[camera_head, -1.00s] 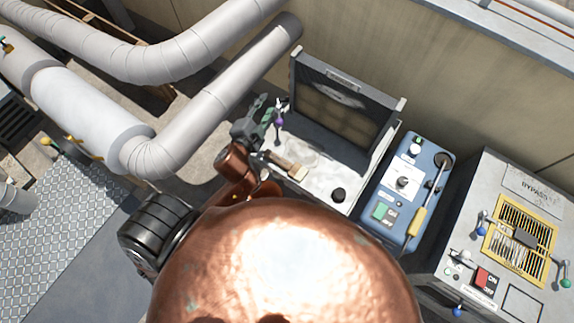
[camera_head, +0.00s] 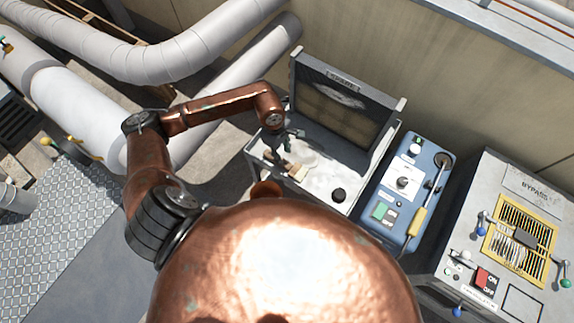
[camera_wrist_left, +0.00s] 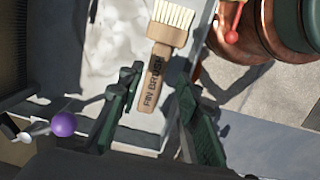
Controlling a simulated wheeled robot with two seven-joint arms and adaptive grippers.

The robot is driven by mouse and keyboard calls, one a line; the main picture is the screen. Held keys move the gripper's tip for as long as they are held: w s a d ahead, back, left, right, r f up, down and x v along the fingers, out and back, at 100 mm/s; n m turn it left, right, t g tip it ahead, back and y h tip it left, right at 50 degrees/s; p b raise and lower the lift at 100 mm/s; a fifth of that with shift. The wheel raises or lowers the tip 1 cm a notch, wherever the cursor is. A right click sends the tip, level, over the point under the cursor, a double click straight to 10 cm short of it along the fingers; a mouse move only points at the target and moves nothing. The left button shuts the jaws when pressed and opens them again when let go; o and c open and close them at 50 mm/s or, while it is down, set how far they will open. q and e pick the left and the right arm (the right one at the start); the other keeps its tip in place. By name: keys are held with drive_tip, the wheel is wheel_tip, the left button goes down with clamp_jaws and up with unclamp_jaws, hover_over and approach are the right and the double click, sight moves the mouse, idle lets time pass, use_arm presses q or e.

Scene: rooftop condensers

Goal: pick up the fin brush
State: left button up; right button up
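The fin brush (camera_head: 299,172) lies on the light tray (camera_head: 325,185) in front of the dark upright panel. In the left wrist view the fin brush (camera_wrist_left: 157,75) shows pale bristles at the top and a wooden handle lettered "FIN BRUSH". My left gripper (camera_head: 289,138) is above the tray by the brush, its arm reaching in from the left. In the wrist view the two green-grey fingers of the left gripper (camera_wrist_left: 158,78) are apart, with the handle showing between them. I cannot tell how far above the handle they are. My right gripper is not in view.
The dark upright panel (camera_head: 343,105) stands behind the tray. A black knob (camera_head: 338,195) is on the tray's right part. A purple ball (camera_wrist_left: 63,124) shows left of the fingers. A blue control box (camera_head: 404,190) and a bypass unit (camera_head: 520,215) stand to the right.

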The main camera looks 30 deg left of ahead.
sight(284, 164)
use_arm(q)
drive_tip(key=a, duration=0.1)
drive_tip(key=a+y, duration=0.1)
drive_tip(key=a, duration=0.2)
drive_tip(key=shift+w+f, duration=0.15)
drive_tip(key=shift+f, duration=1.1)
drive_tip(key=shift+w+d+f+b, duration=0.1)
drive_tip(key=shift+d+f+b, duration=0.1)
drive_tip(key=shift+f, duration=1.15)
drive_tip(key=shift+w+d+f+b, duration=0.1)
drive_tip(key=shift+d+f+b, duration=0.1)
drive_tip(key=shift+f, duration=1.15)
drive_tip(key=shift+c, duration=0.4)
clamp_jaws()
